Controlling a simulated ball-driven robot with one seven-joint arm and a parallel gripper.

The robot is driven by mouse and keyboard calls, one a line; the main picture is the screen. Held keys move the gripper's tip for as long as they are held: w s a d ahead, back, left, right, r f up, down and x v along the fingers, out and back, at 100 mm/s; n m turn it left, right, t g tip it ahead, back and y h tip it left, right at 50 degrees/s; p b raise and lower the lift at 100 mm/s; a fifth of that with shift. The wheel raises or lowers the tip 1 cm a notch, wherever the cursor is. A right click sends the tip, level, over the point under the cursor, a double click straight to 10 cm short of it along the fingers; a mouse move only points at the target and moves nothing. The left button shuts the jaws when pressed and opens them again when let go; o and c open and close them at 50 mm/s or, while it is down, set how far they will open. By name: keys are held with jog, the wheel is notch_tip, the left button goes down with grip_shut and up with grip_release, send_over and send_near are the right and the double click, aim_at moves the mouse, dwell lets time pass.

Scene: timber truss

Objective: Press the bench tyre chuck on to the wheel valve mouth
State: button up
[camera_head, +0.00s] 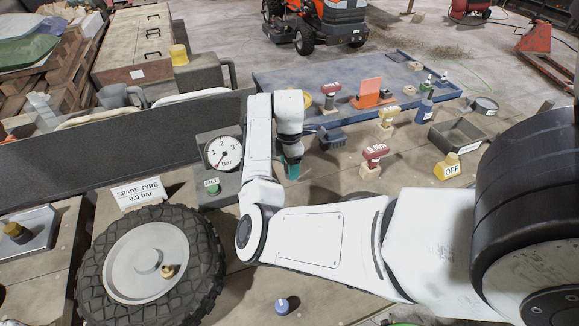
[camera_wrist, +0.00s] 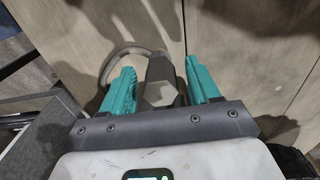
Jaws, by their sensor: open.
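The spare wheel (camera_head: 98,275) lies flat on the bench at the lower left of the head view, with a knobbly black tyre and pale rim. A small brass valve (camera_head: 168,271) stands up on the rim. My gripper (camera_head: 292,168) is up beside the gauge box, to the right of the wheel and away from it. In the wrist view my gripper (camera_wrist: 160,72) is open, its teal fingers on either side of a dark grey piece with a hexagonal end (camera_wrist: 160,94), apparently the chuck. I cannot tell if they touch it. The head view hides this piece.
A pressure gauge (camera_head: 223,153) with a green FILL button (camera_head: 213,188) stands behind the wheel, near a SPARE TYRE 0.9 bar sign (camera_head: 138,192). A blue-topped knob (camera_head: 282,304) is at the front. Red-handled tools, a yellow OFF block (camera_head: 447,167) and a tray (camera_head: 456,135) are right.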

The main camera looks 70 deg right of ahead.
jog(key=shift+f, duration=0.45)
grip_shut()
jog(key=shift+r, duration=0.1)
